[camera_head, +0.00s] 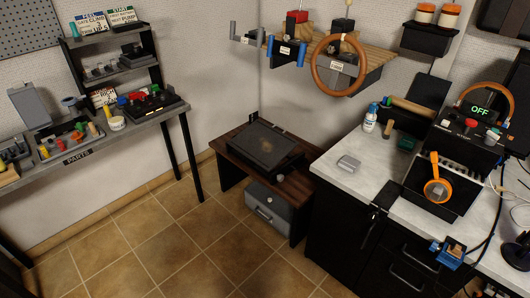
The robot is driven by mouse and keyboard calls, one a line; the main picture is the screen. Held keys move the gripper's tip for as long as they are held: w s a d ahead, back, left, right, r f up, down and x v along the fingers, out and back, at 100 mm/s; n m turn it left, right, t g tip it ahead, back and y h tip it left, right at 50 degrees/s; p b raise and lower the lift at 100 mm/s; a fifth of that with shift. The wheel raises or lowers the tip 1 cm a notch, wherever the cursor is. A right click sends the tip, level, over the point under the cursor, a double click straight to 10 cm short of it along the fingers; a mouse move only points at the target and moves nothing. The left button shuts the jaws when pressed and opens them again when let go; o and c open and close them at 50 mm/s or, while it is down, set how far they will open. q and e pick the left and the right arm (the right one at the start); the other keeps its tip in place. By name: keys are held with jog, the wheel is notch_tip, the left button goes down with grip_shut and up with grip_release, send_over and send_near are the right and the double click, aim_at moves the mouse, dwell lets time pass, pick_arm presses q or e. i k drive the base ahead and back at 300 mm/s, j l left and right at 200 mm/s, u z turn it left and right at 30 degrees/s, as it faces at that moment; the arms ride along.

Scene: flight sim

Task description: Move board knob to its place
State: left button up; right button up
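Several small coloured knob-like parts, red, yellow and green, stand in a tray (68,140) on the grey parts table at the left; I cannot tell which is the board knob. A black board (150,107) with a red and a green knob-like top sits at the right end of that table. A black control panel (466,137) with a lit green "OFF" display and a red knob stands on the right counter. The knob's place cannot be made out at this size. Neither of my grippers can be made out in this view.
A low brown table (225,146) with a dark flat case stands in the middle back. A light counter (345,190) at the right holds a bottle, a grey box and an orange-handled item. A wall shelf (375,58) bears a steering wheel. The tiled floor (150,235) is clear.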

aim_at(280, 178)
jog(key=i+l, duration=0.15)
jog(key=i, duration=0.2)
jog(key=i+l+u, duration=0.25)
jog(key=i+u, duration=0.2)
jog(key=i+l+u, duration=0.4)
jog(key=k+j, duration=0.1)
